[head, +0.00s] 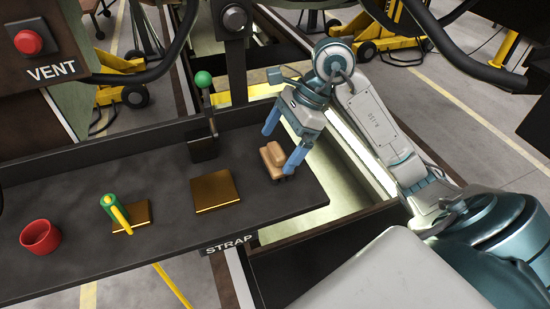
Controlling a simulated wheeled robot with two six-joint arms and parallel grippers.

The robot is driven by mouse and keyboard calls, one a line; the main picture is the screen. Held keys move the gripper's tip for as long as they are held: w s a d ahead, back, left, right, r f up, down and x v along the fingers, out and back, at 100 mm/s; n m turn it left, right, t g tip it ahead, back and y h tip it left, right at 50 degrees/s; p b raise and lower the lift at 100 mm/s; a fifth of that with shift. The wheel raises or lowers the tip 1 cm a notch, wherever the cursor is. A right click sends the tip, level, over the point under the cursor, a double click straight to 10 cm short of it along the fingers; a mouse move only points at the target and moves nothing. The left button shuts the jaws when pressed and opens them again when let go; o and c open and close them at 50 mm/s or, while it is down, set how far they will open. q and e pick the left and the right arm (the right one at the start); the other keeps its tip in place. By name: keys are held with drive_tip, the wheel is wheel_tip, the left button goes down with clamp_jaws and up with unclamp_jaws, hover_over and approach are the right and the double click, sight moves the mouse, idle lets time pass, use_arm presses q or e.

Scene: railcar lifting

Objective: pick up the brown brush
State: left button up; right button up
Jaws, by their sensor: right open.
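The brown brush (276,160) stands near the right end of the dark bench top. It has a tan block body with dark bristles below. My right gripper (283,150) reaches in from the right, with its two blue fingers apart. One finger is at the brush's upper left and the other at its right side, so the brush shows between or just in front of them. I cannot tell whether a finger touches it. My left gripper is not in view.
The dark bench (175,255) also holds a red cup (40,237), a green-and-yellow tool (116,211) and a brass plate (214,191). A lever with a green knob (203,79) stands behind. A red button (28,42) is at upper left. Black hoses hang across the top.

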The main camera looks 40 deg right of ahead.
sight(278, 149)
drive_tip(key=p+x, duration=0.1)
drive_tip(key=x, duration=0.2)
drive_tip(key=shift+s+f+p, duration=0.15)
drive_tip(key=shift+s+p, duration=0.05)
drive_tip(key=shift+p, duration=0.1)
drive_tip(key=shift+w+a+f, duration=0.1)
drive_tip(key=shift+a+f, duration=0.2)
drive_tip(key=shift+f, duration=0.2)
drive_tip(key=shift+c, duration=0.4)
drive_tip(key=c, duration=0.9)
drive_tip(key=shift+r, duration=0.1)
